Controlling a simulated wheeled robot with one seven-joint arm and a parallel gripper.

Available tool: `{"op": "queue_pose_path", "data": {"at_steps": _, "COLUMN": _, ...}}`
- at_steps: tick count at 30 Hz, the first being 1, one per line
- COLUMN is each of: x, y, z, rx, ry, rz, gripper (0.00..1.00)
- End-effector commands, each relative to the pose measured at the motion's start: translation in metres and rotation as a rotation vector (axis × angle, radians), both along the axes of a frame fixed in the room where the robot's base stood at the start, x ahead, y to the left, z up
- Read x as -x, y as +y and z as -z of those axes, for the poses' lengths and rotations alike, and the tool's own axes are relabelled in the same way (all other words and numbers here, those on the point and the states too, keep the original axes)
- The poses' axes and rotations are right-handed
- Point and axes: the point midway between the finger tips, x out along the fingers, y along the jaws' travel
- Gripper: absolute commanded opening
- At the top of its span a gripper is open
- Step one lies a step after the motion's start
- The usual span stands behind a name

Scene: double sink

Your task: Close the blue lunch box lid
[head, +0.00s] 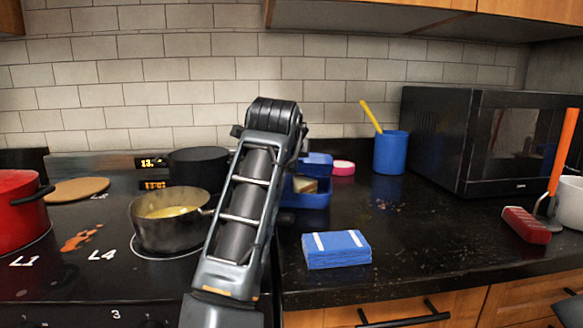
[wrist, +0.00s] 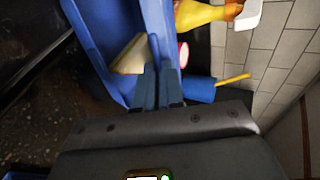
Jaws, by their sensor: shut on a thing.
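The blue lunch box (head: 307,199) stands open on the dark counter, just right of the stove and partly hidden behind my arm. Its raised blue lid (head: 318,160) shows at its back. A sandwich (head: 304,185) lies inside; it also shows in the wrist view (wrist: 131,55). In the wrist view, my gripper (wrist: 159,72) is shut on the edge of the lid (wrist: 157,22), with the box's open tray (wrist: 92,35) to the left. My fingertips are hidden behind my arm in the head view.
A blue cup (head: 390,153) with a yellow utensil and a pink round item (head: 343,168) stand behind right. A folded blue cloth (head: 336,250) lies in front. A pot (head: 165,225) is on the stove at left, a microwave (head: 480,140) at right.

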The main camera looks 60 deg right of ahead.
Motion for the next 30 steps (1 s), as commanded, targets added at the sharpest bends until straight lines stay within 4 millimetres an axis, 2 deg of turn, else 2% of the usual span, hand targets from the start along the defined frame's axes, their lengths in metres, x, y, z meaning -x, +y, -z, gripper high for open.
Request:
{"op": "queue_pose_path", "data": {"at_steps": 1, "x": 0.002, "y": 0.003, "z": 0.016, "rx": 0.030, "ry": -0.013, "rz": 0.000, "gripper": 0.00}}
{"op": "queue_pose_path", "data": {"at_steps": 7, "x": 0.005, "y": 0.010, "z": 0.029, "rx": 0.127, "ry": -0.065, "rz": 0.001, "gripper": 0.00}}
{"op": "queue_pose_path", "data": {"at_steps": 12, "x": 0.007, "y": 0.013, "z": 0.036, "rx": 0.126, "ry": -0.068, "rz": 0.003, "gripper": 0.00}}
{"op": "queue_pose_path", "data": {"at_steps": 30, "x": 0.008, "y": 0.016, "z": 0.042, "rx": 0.123, "ry": -0.065, "rz": 0.002, "gripper": 0.00}}
